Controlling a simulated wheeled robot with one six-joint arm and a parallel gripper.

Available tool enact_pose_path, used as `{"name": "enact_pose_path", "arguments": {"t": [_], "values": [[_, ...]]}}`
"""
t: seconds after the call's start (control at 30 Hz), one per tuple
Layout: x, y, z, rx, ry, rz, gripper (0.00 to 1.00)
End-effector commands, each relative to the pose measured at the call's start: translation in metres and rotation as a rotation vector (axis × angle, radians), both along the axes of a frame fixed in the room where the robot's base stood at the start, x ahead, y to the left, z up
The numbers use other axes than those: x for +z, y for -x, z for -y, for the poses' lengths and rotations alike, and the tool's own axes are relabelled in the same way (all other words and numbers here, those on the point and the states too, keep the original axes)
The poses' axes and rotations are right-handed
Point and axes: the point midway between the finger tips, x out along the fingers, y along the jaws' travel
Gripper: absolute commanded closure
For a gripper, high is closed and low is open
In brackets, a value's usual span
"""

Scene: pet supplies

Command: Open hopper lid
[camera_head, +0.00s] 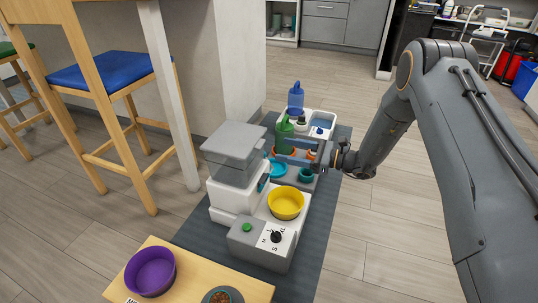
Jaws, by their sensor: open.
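The feeder has a white hopper body (236,196) on a grey and white base. Its grey lid (236,142) lies on top as a flat slab above a grey upper section; I cannot tell whether it is ajar. My gripper (318,158) is open, to the right of the hopper, apart from the lid and close to a tray of bottles and bowls. Its fingertips are small and hard to make out here. A yellow bowl (286,204) sits on the base, right of the hopper.
The base front has a green button (247,227) and a black dial (276,237). A green bottle (284,137), a teal bowl (306,174) and a blue bottle (296,97) stand behind. A wooden table with a purple bowl (150,271) is in front. A blue-seated stool (102,72) stands left.

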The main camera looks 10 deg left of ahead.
Motion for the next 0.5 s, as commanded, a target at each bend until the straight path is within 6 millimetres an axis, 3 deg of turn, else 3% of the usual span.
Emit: {"name": "enact_pose_path", "arguments": {"t": [0.03, 0.23, 0.5], "values": [[-0.008, -0.006, 0.0, -0.013, -0.016, -0.005, 0.34], [-0.012, -0.012, -0.011, -0.028, -0.038, -0.011, 0.34], [-0.012, -0.018, -0.051, -0.027, -0.037, -0.01, 0.34]]}}
